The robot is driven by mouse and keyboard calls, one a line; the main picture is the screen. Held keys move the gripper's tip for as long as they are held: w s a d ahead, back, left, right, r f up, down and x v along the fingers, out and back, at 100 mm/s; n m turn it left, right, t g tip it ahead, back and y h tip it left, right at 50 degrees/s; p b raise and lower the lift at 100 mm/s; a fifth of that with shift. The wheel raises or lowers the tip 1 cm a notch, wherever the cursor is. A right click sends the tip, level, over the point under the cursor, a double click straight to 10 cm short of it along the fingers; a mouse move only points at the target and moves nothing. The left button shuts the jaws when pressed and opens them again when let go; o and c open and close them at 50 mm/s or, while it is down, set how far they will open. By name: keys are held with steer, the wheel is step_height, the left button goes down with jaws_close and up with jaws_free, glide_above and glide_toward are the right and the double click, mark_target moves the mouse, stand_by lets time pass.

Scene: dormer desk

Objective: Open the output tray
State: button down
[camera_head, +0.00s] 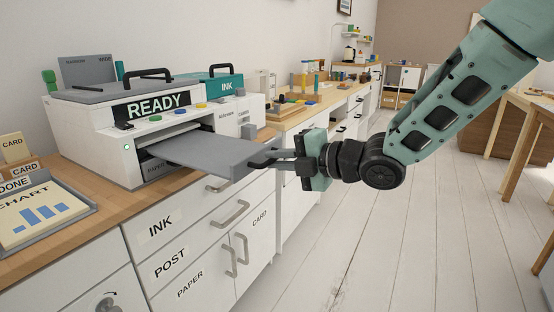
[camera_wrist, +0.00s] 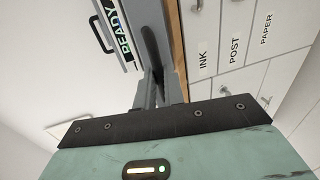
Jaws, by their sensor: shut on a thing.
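The white printer (camera_head: 130,140) with a READY display stands on the wooden counter. Its grey output tray (camera_head: 212,150) is slid out of the front slot and reaches past the counter edge over the drawers. My gripper (camera_head: 278,157) is at the tray's outer end, shut on its dark handle (camera_head: 262,160). In the wrist view, my gripper (camera_wrist: 158,88) has its fingers close together around the dark handle (camera_wrist: 152,50), beside the READY display (camera_wrist: 118,28). The fingers partly hide the handle.
Drawers labelled INK, POST and PAPER (camera_head: 190,280) lie below the tray, with bar handles. A chart tray (camera_head: 45,215) and card holders stand left of the printer. A teal INK box (camera_head: 222,84) stands behind.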

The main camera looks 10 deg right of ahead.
steer(key=c, duration=1.5)
jaws_free()
steer(key=p+v, duration=0.1)
steer(key=v, duration=1.6)
steer(key=shift+d, duration=0.2)
